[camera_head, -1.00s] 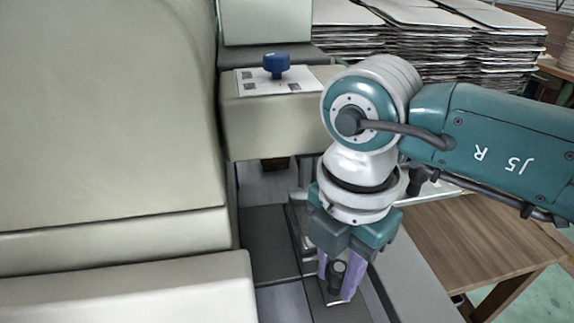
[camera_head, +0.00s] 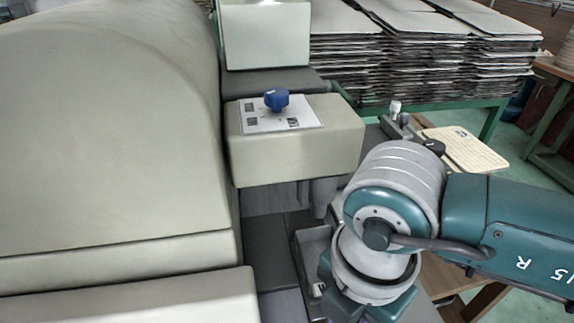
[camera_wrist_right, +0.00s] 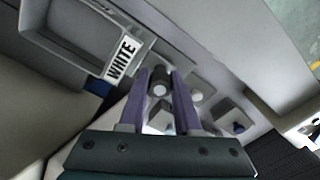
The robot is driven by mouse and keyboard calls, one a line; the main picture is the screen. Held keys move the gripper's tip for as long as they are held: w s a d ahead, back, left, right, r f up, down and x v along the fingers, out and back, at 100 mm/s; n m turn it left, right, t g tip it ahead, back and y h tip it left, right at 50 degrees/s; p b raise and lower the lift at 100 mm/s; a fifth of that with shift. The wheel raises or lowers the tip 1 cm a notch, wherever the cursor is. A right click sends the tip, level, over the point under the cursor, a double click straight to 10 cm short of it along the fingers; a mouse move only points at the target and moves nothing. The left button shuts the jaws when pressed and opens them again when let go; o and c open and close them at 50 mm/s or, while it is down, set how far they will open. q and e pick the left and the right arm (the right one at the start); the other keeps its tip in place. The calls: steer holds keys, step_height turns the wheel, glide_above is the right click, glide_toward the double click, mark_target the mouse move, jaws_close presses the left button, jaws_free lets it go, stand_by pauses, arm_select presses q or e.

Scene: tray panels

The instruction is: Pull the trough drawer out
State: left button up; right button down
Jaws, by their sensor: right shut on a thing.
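The grey trough drawer (camera_head: 300,250) shows in the head view, low in the machine's side, with part of its open tray visible left of my right wrist. In the right wrist view, a grey recessed tray (camera_wrist_right: 68,38) with a "WHITE" label (camera_wrist_right: 122,58) lies at upper left. My right gripper (camera_wrist_right: 160,88) has its purple fingers shut on a dark round knob (camera_wrist_right: 160,76). In the head view its fingers are almost wholly cut off by the bottom edge. My left gripper is not in view.
A beige housing with a blue selector knob (camera_head: 276,99) stands above the trough. The large beige machine cover (camera_head: 110,130) fills the left. Stacked sheets (camera_head: 410,50) are at the back. A wooden table (camera_head: 455,277) is partly hidden behind my right arm.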

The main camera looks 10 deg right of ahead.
steer(key=shift+s, duration=0.2)
steer(key=shift+s+r+p, duration=0.1)
steer(key=shift+s+p, duration=1.05)
steer(key=shift+s, duration=0.2)
steer(key=shift+s+d+p, duration=0.1)
steer(key=shift+s+p, duration=0.6)
steer(key=shift+s, duration=0.55)
steer(key=c, duration=0.7)
jaws_free()
step_height(320, 180, up, 7)
steer(key=p, duration=0.7)
